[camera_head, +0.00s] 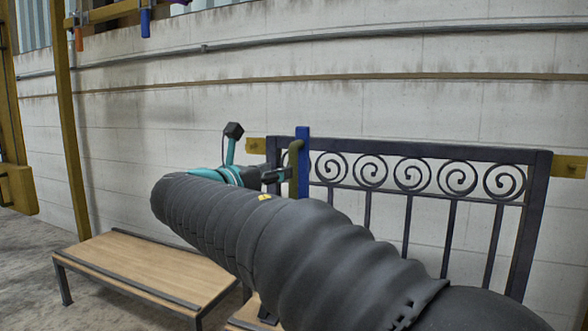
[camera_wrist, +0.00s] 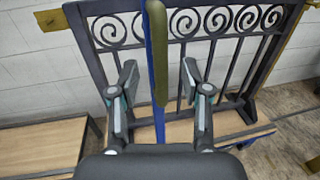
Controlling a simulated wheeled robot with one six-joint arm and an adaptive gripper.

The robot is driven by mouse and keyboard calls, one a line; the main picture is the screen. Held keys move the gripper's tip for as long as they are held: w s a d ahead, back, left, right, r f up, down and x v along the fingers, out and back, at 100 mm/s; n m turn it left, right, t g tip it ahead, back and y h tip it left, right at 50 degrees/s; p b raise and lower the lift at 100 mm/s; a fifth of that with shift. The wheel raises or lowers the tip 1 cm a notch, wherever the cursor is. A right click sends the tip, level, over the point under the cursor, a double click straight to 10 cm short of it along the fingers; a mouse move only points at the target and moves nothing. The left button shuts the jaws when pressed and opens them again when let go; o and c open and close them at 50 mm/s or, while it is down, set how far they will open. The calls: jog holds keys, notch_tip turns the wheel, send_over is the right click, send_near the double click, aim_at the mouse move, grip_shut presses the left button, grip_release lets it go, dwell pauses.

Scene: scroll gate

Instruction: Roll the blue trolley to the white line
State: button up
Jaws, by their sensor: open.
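A small blue piece (camera_head: 145,22) hangs from a yellow overhead beam at the top left of the head view; it looks like the blue trolley, cut off above. No white line can be made out. My gripper (camera_wrist: 159,68) is open, its fingers on either side of an olive handle (camera_wrist: 158,50) with gaps to both. The handle is on a blue upright (camera_wrist: 158,120) at the left side of a dark scroll gate (camera_wrist: 215,22). In the head view my gripper (camera_head: 277,175) is beside that handle (camera_head: 294,165), partly hidden by my arm.
An orange piece (camera_head: 79,38) hangs left of the blue one. A yellow post (camera_head: 67,120) stands below the beam. A low wooden bench (camera_head: 135,262) is at the lower left. A pale block wall (camera_head: 400,110) closes the back.

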jog(key=x, duration=0.7)
jog(key=shift+d, duration=0.15)
jog(key=shift+w, duration=0.15)
grip_shut()
